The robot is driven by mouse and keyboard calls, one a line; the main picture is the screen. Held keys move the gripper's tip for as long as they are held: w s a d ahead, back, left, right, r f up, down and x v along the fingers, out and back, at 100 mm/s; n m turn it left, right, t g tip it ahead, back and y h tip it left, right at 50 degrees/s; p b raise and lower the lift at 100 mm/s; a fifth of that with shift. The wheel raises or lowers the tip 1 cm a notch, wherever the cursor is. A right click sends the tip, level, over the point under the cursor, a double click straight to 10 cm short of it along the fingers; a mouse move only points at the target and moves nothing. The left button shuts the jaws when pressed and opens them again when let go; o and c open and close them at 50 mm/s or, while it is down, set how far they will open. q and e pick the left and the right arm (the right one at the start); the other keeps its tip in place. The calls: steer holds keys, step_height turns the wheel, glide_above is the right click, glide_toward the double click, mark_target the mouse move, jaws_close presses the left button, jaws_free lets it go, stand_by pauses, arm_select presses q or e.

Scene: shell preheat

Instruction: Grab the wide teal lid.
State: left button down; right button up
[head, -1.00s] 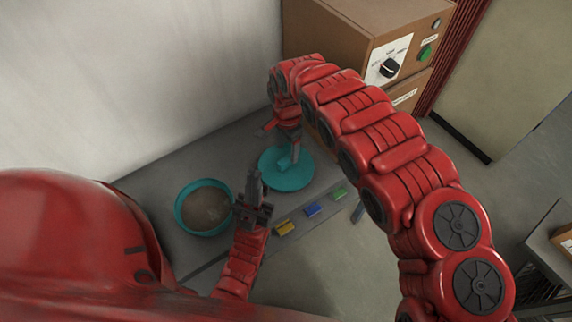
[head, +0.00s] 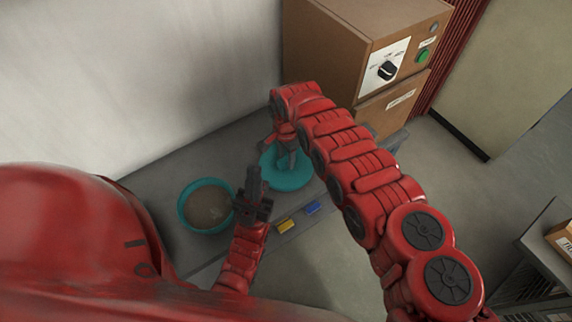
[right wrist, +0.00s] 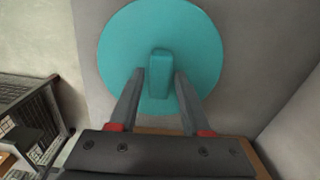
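The wide teal lid (head: 285,178) lies flat on the grey bench in the head view, right of the bowl. Its raised block handle (right wrist: 160,70) shows in the right wrist view. My right gripper (right wrist: 160,78) is open over the lid, with one finger on each side of the handle and small gaps between. In the head view my right arm hides part of the lid. My left gripper (head: 252,185) is beside the teal bowl (head: 188,222), pointing up the picture; its finger gap cannot be made out.
The bowl holds a brownish fill. A yellow block (head: 286,226) and a blue block (head: 312,208) lie along the bench's front edge. A brown box unit (head: 335,60) with a dial and green button stands behind the lid. A pale wall bounds the left.

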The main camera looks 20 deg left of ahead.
jaws_close()
